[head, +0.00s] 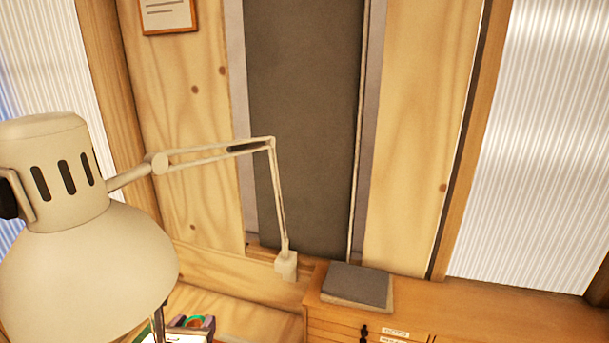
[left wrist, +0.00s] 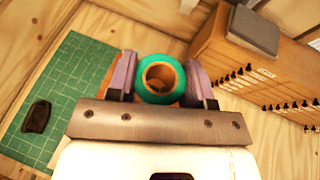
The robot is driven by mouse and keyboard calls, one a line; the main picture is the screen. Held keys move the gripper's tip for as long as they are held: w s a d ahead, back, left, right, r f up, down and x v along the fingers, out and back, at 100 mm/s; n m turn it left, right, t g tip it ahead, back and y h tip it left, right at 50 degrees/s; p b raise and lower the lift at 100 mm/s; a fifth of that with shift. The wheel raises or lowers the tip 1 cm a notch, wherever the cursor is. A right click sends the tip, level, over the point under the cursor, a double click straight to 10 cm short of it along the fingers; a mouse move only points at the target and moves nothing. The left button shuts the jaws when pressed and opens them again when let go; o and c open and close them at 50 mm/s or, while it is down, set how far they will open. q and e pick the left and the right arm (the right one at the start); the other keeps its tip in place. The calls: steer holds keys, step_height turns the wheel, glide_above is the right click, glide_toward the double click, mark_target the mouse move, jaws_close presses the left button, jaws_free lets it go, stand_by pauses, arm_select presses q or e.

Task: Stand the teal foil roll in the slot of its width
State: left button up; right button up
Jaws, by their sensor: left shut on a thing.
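The teal foil roll (left wrist: 144,92) shows end-on in the left wrist view, a teal ring around a brown hollow core. My left gripper (left wrist: 160,84) is shut on it, with one purple finger on each side. In the head view only a little of the roll (head: 193,321) and of my left gripper (head: 195,325) shows at the bottom edge, partly behind the lamp. The slots cannot be made out in either view. A brown surface shows in part behind the left finger in the left wrist view; I cannot tell what it is. My right gripper is not in view.
A cream desk lamp (head: 75,225) with a jointed arm fills the left of the head view. A wooden drawer cabinet (head: 460,310) bears a grey block (head: 357,284). A green cutting mat (left wrist: 85,70) with a dark object (left wrist: 37,117) lies left of the gripper.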

mark_target(188, 322)
arm_select(q)
steer(key=shift+w+r, duration=0.2)
steer(key=shift+r, duration=0.35)
steer(key=shift+f, duration=0.1)
steer(key=shift+a, duration=0.1)
steer(key=s+r, duration=0.1)
steer(key=r, duration=0.1)
steer(key=shift+s+d+r, duration=0.2)
steer(key=shift+s+r, duration=0.1)
steer(key=shift+s, duration=0.1)
steer(key=s+f, duration=0.6)
steer(key=f, duration=0.1)
steer(key=shift+a, duration=0.1)
stand_by(0.3)
